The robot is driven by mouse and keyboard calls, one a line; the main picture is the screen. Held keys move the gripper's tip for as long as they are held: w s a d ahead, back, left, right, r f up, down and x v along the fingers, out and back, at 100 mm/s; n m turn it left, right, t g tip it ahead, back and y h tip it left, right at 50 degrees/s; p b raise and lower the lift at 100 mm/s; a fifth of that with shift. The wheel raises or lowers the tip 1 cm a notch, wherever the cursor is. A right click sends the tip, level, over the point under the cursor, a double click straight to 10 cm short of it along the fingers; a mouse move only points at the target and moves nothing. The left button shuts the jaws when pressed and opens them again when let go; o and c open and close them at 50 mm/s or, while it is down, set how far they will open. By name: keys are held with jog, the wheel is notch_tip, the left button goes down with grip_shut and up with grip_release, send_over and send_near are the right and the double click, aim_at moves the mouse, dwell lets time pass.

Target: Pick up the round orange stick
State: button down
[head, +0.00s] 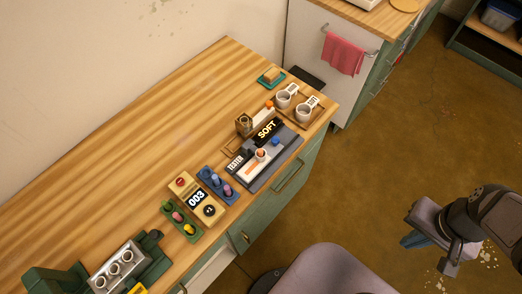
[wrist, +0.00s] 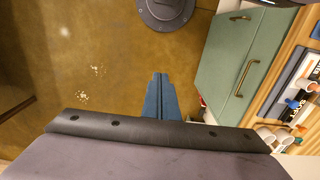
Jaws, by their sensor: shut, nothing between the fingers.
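My gripper (head: 410,241) hangs over the floor at the right of the head view, well away from the worktop. Its blue fingers show in the wrist view (wrist: 160,82), pressed together with nothing between them. A small round orange piece (head: 269,103) sits near the back of the worktop, beside the cup tray. An orange mark or piece (head: 254,169) also shows on the white pad of the tester tray, by a small pale cup-like thing (head: 261,155). Both are too small to tell which is the round stick.
The wooden worktop (head: 120,130) is bare on its left. A dark tray (head: 286,150) marked SOFT and TESTER, a tray of white cups, a blue holder (head: 217,185) and a green holder (head: 181,222) with coloured pieces stand along its front. A grey chair-like shape (head: 325,270) is below.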

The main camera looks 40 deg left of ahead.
dwell(0.4)
jog(key=c, duration=1.7)
grip_release()
jog(key=shift+o, duration=0.2)
